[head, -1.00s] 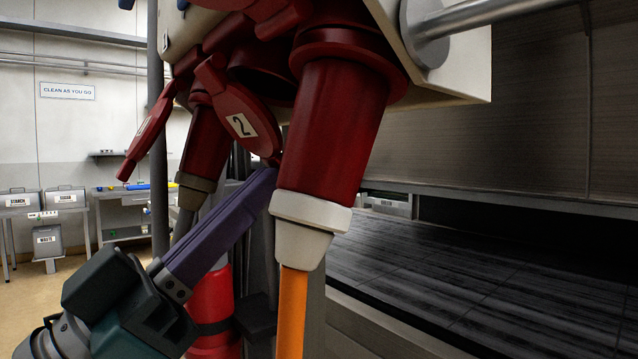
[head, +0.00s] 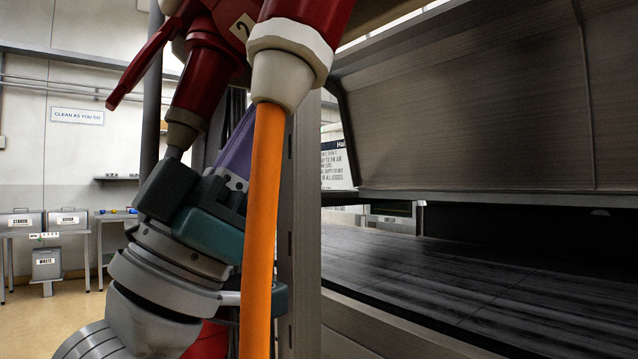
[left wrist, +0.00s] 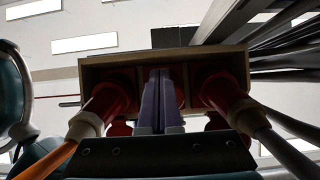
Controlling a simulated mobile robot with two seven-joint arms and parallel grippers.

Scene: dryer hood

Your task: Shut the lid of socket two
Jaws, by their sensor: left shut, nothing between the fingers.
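The red lid of socket two (head: 229,17), with its white "2" label, is at the top of the head view, cut off by the edge and partly hidden by a red plug (head: 308,12). Whether it touches the socket cannot be told. My left gripper (left wrist: 158,100) is shut and empty. In the left wrist view its purple fingers point up between two red plugs, towards the underside of the socket box (left wrist: 93,72). In the head view the fingers (head: 238,145) rise below the lid, their tips hidden behind the white-collared plug. My right gripper is out of view.
An orange cable (head: 264,200) hangs in front of my left gripper. Another red plug (head: 203,80) and another hanging red lid (head: 143,65) are to the left. A grey post (head: 302,200) and dark slatted surface (head: 420,270) lie to the right.

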